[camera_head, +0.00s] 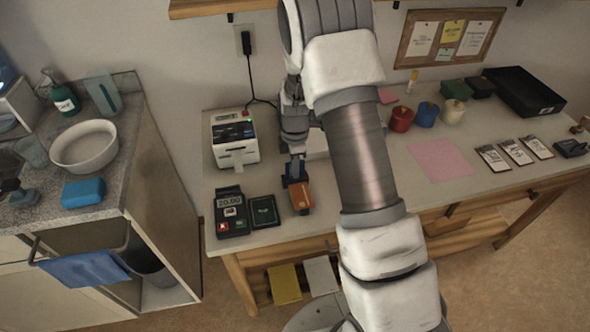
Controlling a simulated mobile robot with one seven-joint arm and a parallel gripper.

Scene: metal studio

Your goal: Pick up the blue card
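My gripper (296,172) points down over the worktop (335,215), near its front left. An orange-brown flat item (301,197) lies right by the fingertips, on their near side. Small dark blue patches show at the fingertips; I cannot tell whether they are the blue card or part of the fingers. No blue card shows clearly anywhere else on the worktop. My arm hides the middle of the worktop. The finger gap is too small to make out.
A card terminal (232,213) and a dark green booklet (264,211) lie left of my gripper. A white printer (234,138) stands behind them. Coloured pots, a pink sheet (440,159), several small cards and a black tray (524,91) are to the right.

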